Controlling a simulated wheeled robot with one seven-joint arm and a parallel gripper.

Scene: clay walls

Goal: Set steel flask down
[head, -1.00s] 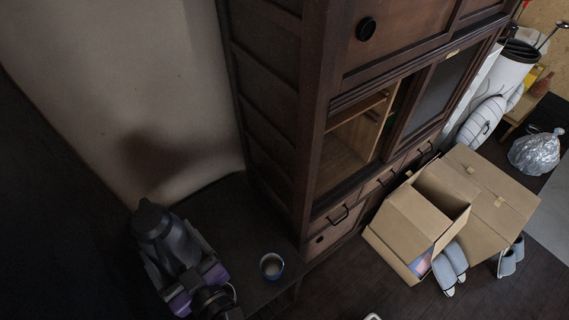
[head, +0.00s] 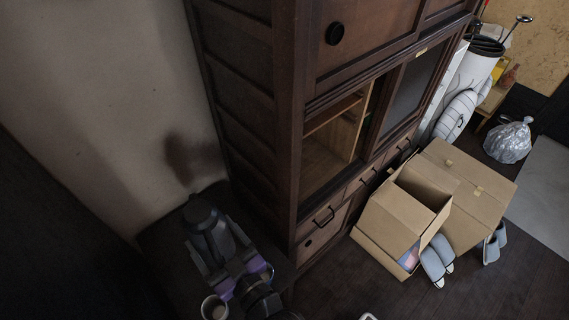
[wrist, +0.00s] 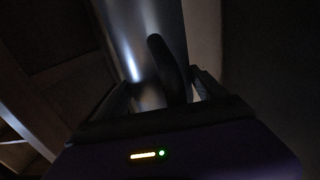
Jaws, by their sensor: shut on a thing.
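The steel flask (head: 200,213) shows in the head view as a dark grey, roughly upright shape over the dark table at the lower left. In the wrist view it is a shiny metal cylinder (wrist: 140,35) with a dark curved handle (wrist: 165,68). My gripper (head: 222,245) is shut on the flask, with its fingers on both sides in the wrist view (wrist: 168,92). The flask's lower part is hidden by my gripper, so I cannot tell whether its base touches the table.
The dark table (head: 160,238) stands against the wall and the tall wooden cabinet (head: 245,110). Cardboard boxes (head: 400,215) lie on the floor at right.

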